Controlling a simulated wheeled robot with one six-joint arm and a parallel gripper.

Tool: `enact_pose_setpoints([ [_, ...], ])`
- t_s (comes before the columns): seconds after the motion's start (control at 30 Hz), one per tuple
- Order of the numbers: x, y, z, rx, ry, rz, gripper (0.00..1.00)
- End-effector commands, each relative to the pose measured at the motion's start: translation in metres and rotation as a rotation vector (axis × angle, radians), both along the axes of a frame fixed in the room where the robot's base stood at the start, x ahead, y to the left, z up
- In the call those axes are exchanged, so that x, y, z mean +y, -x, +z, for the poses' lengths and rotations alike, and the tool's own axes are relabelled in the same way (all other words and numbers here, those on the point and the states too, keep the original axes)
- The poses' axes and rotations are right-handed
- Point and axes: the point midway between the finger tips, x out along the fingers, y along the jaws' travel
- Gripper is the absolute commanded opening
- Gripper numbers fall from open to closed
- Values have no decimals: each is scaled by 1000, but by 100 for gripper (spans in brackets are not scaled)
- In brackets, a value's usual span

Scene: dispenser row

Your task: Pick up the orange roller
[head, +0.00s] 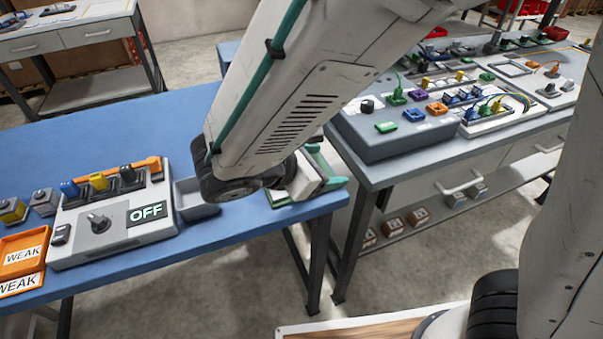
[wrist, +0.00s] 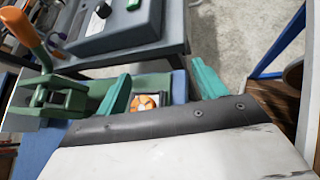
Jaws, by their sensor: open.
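My gripper (head: 322,172) is at the right end of the blue table in the head view, low over the tabletop. Its two teal fingers stand apart in the wrist view (wrist: 161,86). A small round orange-and-white piece, which looks like the orange roller (wrist: 144,102), shows between them, nearer the left finger. It seems to lie in a small pale holder, partly cut off by the dark edge of my gripper. I cannot tell whether a finger touches it. In the head view my arm and gripper hide that spot.
A green clamp (wrist: 60,97) with an orange handle (wrist: 25,30) stands left of the fingers in the wrist view. On the blue table (head: 240,232) are a grey tray (head: 192,208), a switch box marked OFF (head: 110,235) and orange WEAK trays (head: 22,256). A grey workbench (head: 385,165) stands right, across a gap.

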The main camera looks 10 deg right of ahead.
Motion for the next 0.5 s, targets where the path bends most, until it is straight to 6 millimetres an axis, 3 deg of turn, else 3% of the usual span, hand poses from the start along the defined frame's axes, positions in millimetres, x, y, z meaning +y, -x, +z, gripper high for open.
enact_pose_setpoints([
  [0.03,24,1,-12,15,65,105,70],
  [0.1,50,2,-23,24,136,224,70],
  [0.2,75,5,-35,30,207,339,70],
  [0.33,89,5,-42,33,249,404,70],
  [0.5,80,-7,-49,34,256,413,70],
])
